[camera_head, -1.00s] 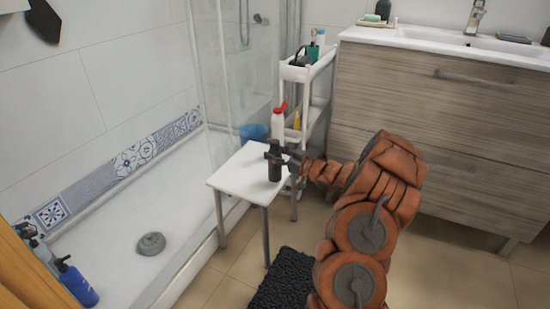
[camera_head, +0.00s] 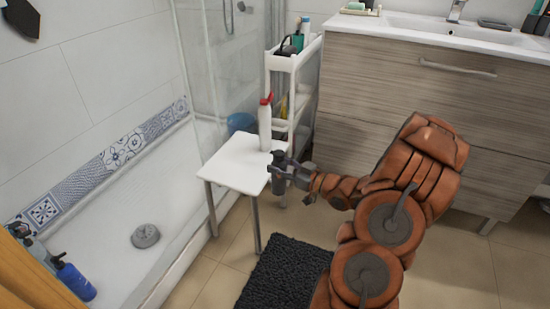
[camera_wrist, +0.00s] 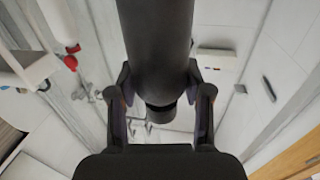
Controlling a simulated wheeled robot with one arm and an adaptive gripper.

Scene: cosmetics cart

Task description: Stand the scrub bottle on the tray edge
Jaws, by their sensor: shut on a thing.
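The dark scrub bottle (camera_head: 279,178) is held upright by my gripper (camera_head: 283,166), at the right edge of the white stool in the head view. My gripper is shut around it. In the wrist view the bottle (camera_wrist: 155,40) fills the top middle, between the two fingers (camera_wrist: 160,85). Its label is not visible. The white cart's top tray (camera_head: 283,63) is behind and above the gripper, with bottles and dark items in it.
The white stool (camera_head: 232,166) is left of the bottle. A white bottle with a red cap (camera_head: 265,125) stands near its back edge, close to the cart. A wood-front vanity (camera_head: 400,95) is at right. A dark mat (camera_head: 283,275) lies on the floor.

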